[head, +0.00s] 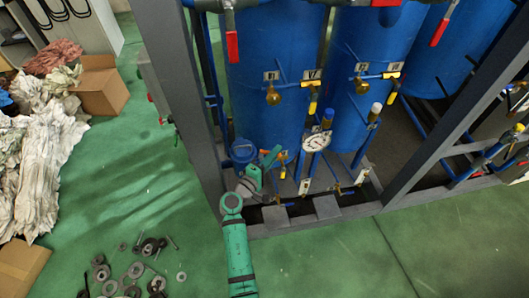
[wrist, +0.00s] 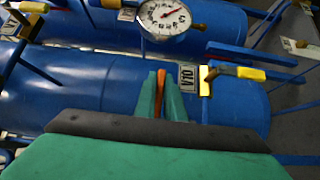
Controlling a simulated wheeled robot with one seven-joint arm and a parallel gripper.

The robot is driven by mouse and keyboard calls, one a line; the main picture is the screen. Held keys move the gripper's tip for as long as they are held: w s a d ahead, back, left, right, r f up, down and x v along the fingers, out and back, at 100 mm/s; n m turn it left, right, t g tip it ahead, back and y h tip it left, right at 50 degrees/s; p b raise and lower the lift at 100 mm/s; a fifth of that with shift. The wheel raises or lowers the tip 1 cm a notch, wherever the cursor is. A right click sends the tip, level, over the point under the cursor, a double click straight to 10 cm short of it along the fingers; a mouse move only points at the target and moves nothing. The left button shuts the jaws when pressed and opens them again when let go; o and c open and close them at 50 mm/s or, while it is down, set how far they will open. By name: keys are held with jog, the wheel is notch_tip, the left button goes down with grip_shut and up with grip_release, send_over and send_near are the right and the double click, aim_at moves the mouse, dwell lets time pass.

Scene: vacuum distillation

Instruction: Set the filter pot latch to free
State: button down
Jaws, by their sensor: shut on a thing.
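My gripper (wrist: 160,88) shows in the wrist view with its two green fingers close together on a thin orange-red piece (wrist: 160,80). This piece looks like the filter pot latch, but most of it is hidden between the fingers. In the head view my gripper (head: 273,157) is low at the frame, beside a blue capped pot (head: 242,150) that looks like the filter pot. The latch cannot be made out in the head view. I cannot tell the latch's setting.
A round dial gauge (head: 316,142) is close to the right of my gripper. A V10 tag (wrist: 187,78) and a yellow-handled valve (wrist: 206,82) are just right of the fingers. Grey frame posts (head: 182,95) stand nearby. Metal discs (head: 135,270) lie on the green floor.

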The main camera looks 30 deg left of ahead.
jog(key=shift+s+a, duration=0.1)
jog(key=shift+a, duration=0.05)
jog(key=c, duration=1.8)
grip_release()
jog(key=shift+c, duration=0.2)
jog(key=s, duration=1)
jog(key=shift+s+a, duration=0.4)
jog(key=shift+a, duration=0.05)
jog(key=s+d+f+m+g+y, duration=0.3)
jog(key=s+d+f+m+g, duration=0.2)
jog(key=s+d+f, duration=1)
jog(key=s+d+r+m+t, duration=0.1)
jog(key=s+d+r+m, duration=0.5)
jog(key=s+r, duration=0.2)
jog(key=s+d+r+m+t+h, duration=0.1)
jog(key=s+d+r+m, duration=0.4)
jog(key=r, duration=0.6)
jog(key=s+d, duration=0.2)
jog(key=s, duration=0.1)
jog(key=shift+r+m, duration=0.15)
jog(key=shift+m, duration=0.25)
